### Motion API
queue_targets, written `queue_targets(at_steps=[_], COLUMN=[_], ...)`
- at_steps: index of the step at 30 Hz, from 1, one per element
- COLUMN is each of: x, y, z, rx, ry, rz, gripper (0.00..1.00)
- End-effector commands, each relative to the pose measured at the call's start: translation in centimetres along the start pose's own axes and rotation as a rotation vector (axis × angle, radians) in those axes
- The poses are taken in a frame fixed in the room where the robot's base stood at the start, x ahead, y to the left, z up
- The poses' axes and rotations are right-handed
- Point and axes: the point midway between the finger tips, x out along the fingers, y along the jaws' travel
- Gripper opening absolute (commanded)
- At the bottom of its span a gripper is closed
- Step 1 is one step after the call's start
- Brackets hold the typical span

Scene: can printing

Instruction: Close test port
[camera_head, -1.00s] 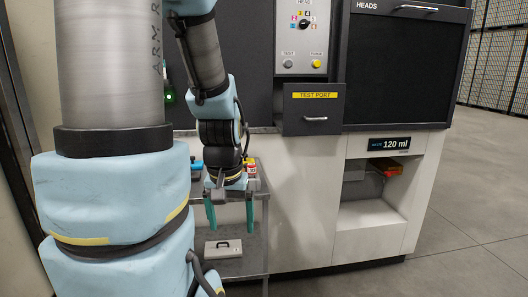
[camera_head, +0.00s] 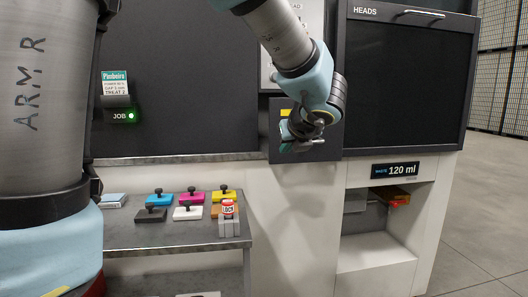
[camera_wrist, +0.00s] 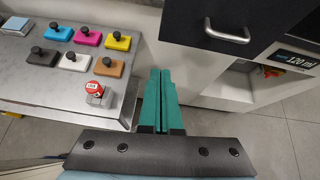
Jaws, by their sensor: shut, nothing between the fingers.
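The test port (camera_head: 329,148) is a dark panel with a bar handle on the machine front, left of the HEADS door. Its lower edge hangs past the machine's ledge; I cannot tell how far out it stands. In the head view my gripper (camera_head: 289,137) is in front of the panel and hides most of its yellow label. In the wrist view the green fingers of my gripper (camera_wrist: 161,72) are together with nothing between them. The handle (camera_wrist: 228,34) is to their upper right there, apart from the fingertips in the picture.
A grey side table (camera_head: 135,235) at left holds several coloured blocks with black knobs and a small red-and-white can (camera_head: 228,208) in a grey holder. A white open bay (camera_head: 375,252) under the waste display (camera_head: 395,170) holds an orange-red item. Floor at right is clear.

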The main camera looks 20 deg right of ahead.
Motion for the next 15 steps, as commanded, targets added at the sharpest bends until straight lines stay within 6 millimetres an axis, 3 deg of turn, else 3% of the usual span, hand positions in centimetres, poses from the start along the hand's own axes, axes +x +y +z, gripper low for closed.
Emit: queue_targets(at_steps=[3, 7, 15], x=[-0.7, 0.0, 4.9], y=[-1.7, -1.9, -1.9], z=[0.5, 0.8, 0.9], rx=[0.078, 0.092, 0.09], ry=[-0.04, -0.046, -0.043], rz=[-0.032, -0.034, -0.03], gripper=[0.0, 0.0, 0.0])
